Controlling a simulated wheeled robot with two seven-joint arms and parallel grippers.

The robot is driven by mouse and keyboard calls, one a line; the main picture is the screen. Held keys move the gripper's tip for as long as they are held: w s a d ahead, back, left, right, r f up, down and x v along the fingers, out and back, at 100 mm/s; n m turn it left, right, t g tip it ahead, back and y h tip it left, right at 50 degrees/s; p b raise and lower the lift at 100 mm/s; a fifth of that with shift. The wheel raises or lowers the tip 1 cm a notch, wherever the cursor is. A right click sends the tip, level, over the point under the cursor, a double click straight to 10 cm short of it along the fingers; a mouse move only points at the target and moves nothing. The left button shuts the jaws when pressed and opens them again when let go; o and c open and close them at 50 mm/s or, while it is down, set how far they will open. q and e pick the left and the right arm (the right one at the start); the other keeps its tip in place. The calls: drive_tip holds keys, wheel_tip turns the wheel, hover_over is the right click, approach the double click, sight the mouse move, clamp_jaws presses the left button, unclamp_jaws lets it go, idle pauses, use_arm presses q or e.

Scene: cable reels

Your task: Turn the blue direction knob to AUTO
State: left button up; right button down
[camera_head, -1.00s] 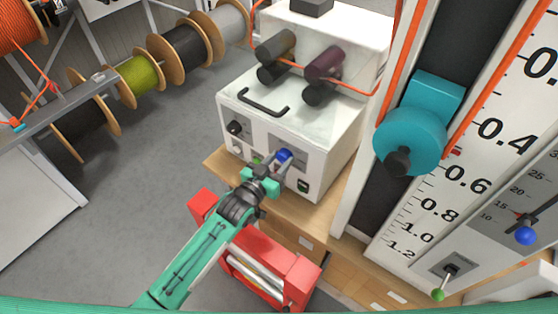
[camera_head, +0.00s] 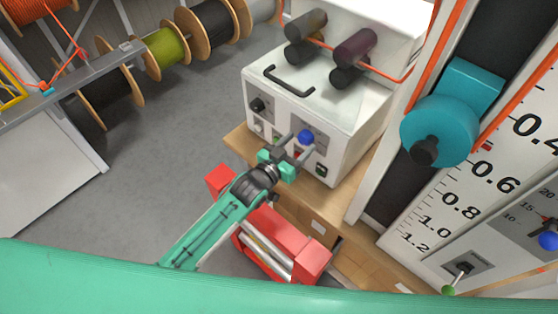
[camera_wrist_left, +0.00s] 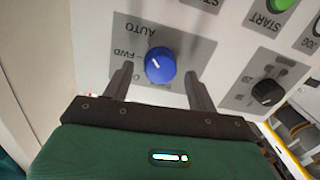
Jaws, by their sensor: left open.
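The blue direction knob (camera_head: 306,137) sits on a grey label plate on the front of the white machine. In the left wrist view the blue knob (camera_wrist_left: 160,65) shows a white pointer line, with AUTO and FWD printed beside it; the picture is upside down and part of the label is hidden by my gripper. My left gripper (camera_head: 292,148) is open in front of the panel. In the left wrist view its two fingers (camera_wrist_left: 160,88) stand apart on either side of the knob, with gaps to it. My right gripper is not in view.
A black knob (camera_head: 257,104) is on the same panel, and a green START button (camera_wrist_left: 283,4) shows in the wrist view. The white machine (camera_head: 345,120) stands on a wooden bench. A red roller frame (camera_head: 300,250) is below my left arm. A tall scale with a teal slider (camera_head: 440,130) stands to the right.

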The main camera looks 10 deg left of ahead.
use_arm(q)
drive_tip(key=b+v, duration=0.3)
drive_tip(key=v, duration=0.9)
drive_tip(key=shift+s+a, duration=0.15)
drive_tip(key=shift+s, duration=0.05)
